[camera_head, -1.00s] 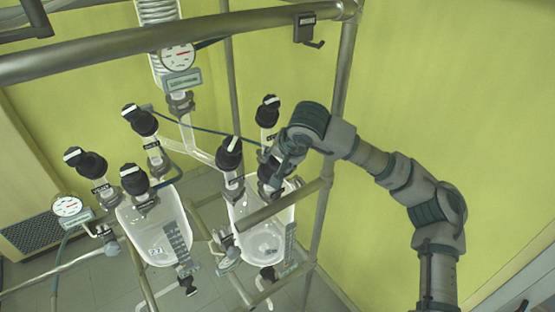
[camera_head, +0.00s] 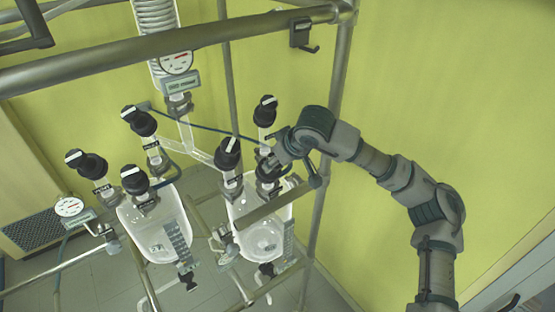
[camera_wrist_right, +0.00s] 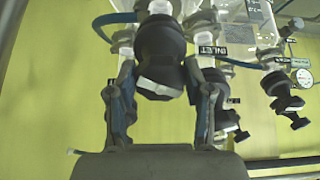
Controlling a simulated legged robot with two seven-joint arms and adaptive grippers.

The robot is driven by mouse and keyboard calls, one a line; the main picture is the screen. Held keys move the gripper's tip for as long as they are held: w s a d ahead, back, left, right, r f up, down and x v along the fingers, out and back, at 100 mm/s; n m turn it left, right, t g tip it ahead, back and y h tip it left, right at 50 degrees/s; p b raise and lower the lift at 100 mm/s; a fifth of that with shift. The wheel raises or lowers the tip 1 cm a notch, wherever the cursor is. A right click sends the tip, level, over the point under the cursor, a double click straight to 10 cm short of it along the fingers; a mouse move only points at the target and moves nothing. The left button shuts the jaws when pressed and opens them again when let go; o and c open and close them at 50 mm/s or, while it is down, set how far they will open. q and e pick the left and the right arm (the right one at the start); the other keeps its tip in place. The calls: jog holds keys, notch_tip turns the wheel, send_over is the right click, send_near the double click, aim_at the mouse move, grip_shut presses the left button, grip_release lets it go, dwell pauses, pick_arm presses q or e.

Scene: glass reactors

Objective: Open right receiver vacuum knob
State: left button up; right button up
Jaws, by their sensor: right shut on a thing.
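The right receiver (camera_head: 258,238) is a clear glass vessel on the right of the head view, with black knobs above it. My right gripper (camera_head: 267,168) is at the front right knob of this receiver, and the wrist hides part of that knob. In the right wrist view, the two fingers of my right gripper (camera_wrist_right: 165,82) are shut on a black knob (camera_wrist_right: 160,50) with a white bar across its top. The label of the held knob cannot be read. My left gripper is not in view.
Close by stand a left knob (camera_head: 228,154) and a back knob (camera_head: 265,111) of the same receiver. The left receiver (camera_head: 158,238) has its own knobs. A metal rail (camera_head: 170,40) crosses above, and an upright post (camera_head: 327,200) stands right of the receiver.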

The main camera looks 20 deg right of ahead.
jog(key=n, duration=0.1)
jog(key=n+p, duration=0.1)
jog(key=shift+w+d+r+n, duration=0.1)
jog(key=shift+w+r+n, duration=0.05)
jog(key=shift+r+n, duration=0.2)
jog(key=shift+n+p, duration=1)
jog(key=shift+n, duration=0.25)
jog(key=o, duration=1)
jog(key=shift+w, duration=0.1)
jog(key=shift+c, duration=0.2)
jog(key=shift+o, duration=1)
jog(key=shift+f, duration=0.25)
